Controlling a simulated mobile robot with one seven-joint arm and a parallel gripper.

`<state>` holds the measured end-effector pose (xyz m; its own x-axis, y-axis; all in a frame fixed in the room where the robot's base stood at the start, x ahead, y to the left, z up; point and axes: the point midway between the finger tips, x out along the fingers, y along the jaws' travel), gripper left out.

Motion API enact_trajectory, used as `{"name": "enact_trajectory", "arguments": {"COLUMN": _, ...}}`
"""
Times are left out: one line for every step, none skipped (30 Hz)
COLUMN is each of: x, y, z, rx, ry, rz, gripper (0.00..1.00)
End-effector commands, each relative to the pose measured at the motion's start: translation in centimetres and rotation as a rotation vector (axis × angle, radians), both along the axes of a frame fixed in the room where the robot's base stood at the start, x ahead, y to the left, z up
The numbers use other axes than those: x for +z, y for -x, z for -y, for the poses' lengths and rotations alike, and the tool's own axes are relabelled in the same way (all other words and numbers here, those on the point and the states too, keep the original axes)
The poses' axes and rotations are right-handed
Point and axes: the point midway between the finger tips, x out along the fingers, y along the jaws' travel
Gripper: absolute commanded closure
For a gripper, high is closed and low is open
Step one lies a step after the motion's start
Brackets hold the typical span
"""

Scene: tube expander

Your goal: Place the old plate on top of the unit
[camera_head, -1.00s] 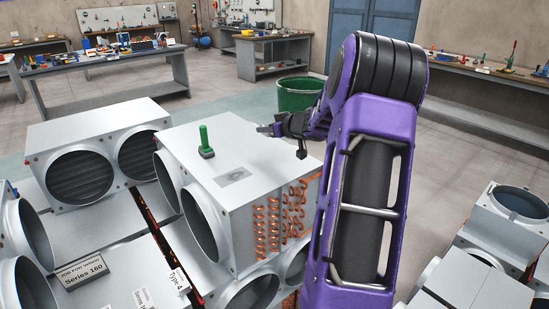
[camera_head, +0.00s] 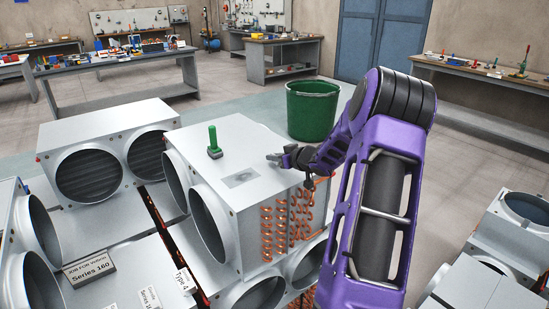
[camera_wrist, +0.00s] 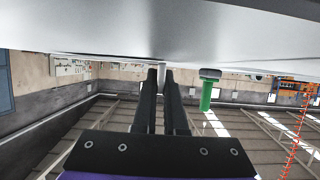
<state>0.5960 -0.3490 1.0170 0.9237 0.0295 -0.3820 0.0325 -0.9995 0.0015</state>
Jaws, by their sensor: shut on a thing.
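The unit (camera_head: 225,150) is a pale grey metal box with round duct openings and copper coils on its side. A green-handled tool (camera_head: 214,143) stands on its top, beside a darker rectangular patch (camera_head: 240,178). My gripper (camera_head: 278,158) is over the far right part of the unit's top. The wrist view appears upside down, with the top surface (camera_wrist: 150,30) along its upper edge. There my gripper's two fingers (camera_wrist: 162,75) are close together on a thin pale piece (camera_wrist: 162,68), apparently the old plate, mostly hidden. I cannot tell whether it touches the top.
Other duct units (camera_head: 105,150) stand at left, with a "Series 160" sign (camera_head: 89,268) in front. A green bin (camera_head: 312,112) stands behind the unit. More units (camera_head: 510,225) are at right. Benches with tools line the room, and the floor between is clear.

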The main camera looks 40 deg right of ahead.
Motion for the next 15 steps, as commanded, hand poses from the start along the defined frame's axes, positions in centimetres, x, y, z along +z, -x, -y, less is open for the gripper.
{"name": "enact_trajectory", "arguments": {"x": -0.24, "y": -0.01, "z": -0.02, "rx": 0.0, "ry": 0.0, "rz": 0.0, "gripper": 1.0}}
{"name": "enact_trajectory", "arguments": {"x": -0.33, "y": -0.01, "z": -0.02, "rx": 0.001, "ry": 0.0, "rz": 0.0, "gripper": 1.0}}
{"name": "enact_trajectory", "arguments": {"x": -0.25, "y": -0.01, "z": -0.01, "rx": 0.0, "ry": 0.0, "rz": 0.0, "gripper": 0.86}}
{"name": "enact_trajectory", "arguments": {"x": -0.24, "y": -0.01, "z": -0.01, "rx": 0.0, "ry": 0.0, "rz": 0.0, "gripper": 0.8}}
{"name": "enact_trajectory", "arguments": {"x": -0.24, "y": -0.01, "z": -0.01, "rx": 0.0, "ry": 0.0, "rz": 0.0, "gripper": 0.75}}
{"name": "enact_trajectory", "arguments": {"x": -0.24, "y": -0.01, "z": -0.01, "rx": 0.0, "ry": 0.0, "rz": 0.0, "gripper": 0.68}}
{"name": "enact_trajectory", "arguments": {"x": -0.24, "y": -0.01, "z": -0.01, "rx": 0.0, "ry": 0.0, "rz": 0.0, "gripper": 0.62}}
{"name": "enact_trajectory", "arguments": {"x": -0.24, "y": -0.01, "z": -0.01, "rx": 0.0, "ry": 0.0, "rz": 0.0, "gripper": 0.61}}
{"name": "enact_trajectory", "arguments": {"x": -0.25, "y": 0.0, "z": -0.01, "rx": 0.0, "ry": 0.0, "rz": 0.0, "gripper": 0.61}}
{"name": "enact_trajectory", "arguments": {"x": -0.25, "y": 0.0, "z": -0.01, "rx": 0.0, "ry": 0.0, "rz": 0.0, "gripper": 0.61}}
{"name": "enact_trajectory", "arguments": {"x": -0.24, "y": -0.01, "z": -0.01, "rx": 0.0, "ry": 0.0, "rz": 0.0, "gripper": 0.61}}
{"name": "enact_trajectory", "arguments": {"x": -0.25, "y": 0.0, "z": -0.01, "rx": 0.0, "ry": 0.0, "rz": 0.0, "gripper": 0.61}}
{"name": "enact_trajectory", "arguments": {"x": -0.24, "y": -0.01, "z": -0.01, "rx": 0.0, "ry": 0.0, "rz": 0.0, "gripper": 0.61}}
{"name": "enact_trajectory", "arguments": {"x": -0.24, "y": -0.01, "z": -0.01, "rx": 0.0, "ry": 0.0, "rz": 0.0, "gripper": 0.61}}
{"name": "enact_trajectory", "arguments": {"x": -0.22, "y": -0.01, "z": -0.01, "rx": 0.0, "ry": 0.0, "rz": 0.0, "gripper": 0.61}}
